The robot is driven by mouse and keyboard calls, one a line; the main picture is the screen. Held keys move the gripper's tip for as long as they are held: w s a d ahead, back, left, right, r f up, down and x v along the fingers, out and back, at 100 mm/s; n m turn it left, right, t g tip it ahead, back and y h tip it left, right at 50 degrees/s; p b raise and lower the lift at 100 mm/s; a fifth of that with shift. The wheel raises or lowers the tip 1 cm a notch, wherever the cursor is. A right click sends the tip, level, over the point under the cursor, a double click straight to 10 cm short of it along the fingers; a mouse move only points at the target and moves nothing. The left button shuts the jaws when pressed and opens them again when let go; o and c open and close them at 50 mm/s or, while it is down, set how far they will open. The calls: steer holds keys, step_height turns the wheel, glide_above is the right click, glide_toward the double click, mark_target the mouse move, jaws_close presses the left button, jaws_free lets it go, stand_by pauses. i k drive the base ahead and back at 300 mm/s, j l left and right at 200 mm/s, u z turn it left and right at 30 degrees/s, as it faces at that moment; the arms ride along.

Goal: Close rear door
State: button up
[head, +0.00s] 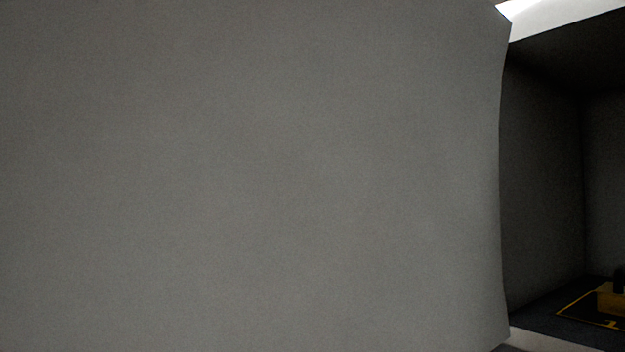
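A large plain grey panel (250,180) fills most of the head view, very close to the camera. It looks like the rear door, standing open, though no handle or hinge shows. Its right edge runs nearly upright and slightly curved. Right of that edge is a dark, open interior (545,170) with side and back walls. My gripper is not in view.
On the interior floor at the lower right is a dark area with yellow lines (575,312) and a yellow object (610,300), partly cut off by the frame. A light strip (565,20) borders the opening at the top. Free floor outside is hardly visible.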

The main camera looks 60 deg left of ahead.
mark_target(176, 174)
steer(key=k+j, duration=0.2)
steer(key=k, duration=0.3)
steer(key=k+j, duration=0.15)
steer(key=k, duration=0.3)
steer(key=k+j, duration=0.2)
steer(key=k, duration=0.3)
steer(key=k+j+z, duration=0.1)
steer(key=k, duration=0.35)
steer(key=k+j, duration=0.15)
steer(key=j, duration=0.25)
steer(key=k+j, duration=0.15)
steer(key=j, duration=0.25)
steer(key=k+j, duration=0.15)
steer(key=j, duration=0.25)
steer(key=k+j, duration=0.2)
steer(key=j, duration=0.15)
steer(key=k+j, duration=0.15)
steer(key=j, duration=0.25)
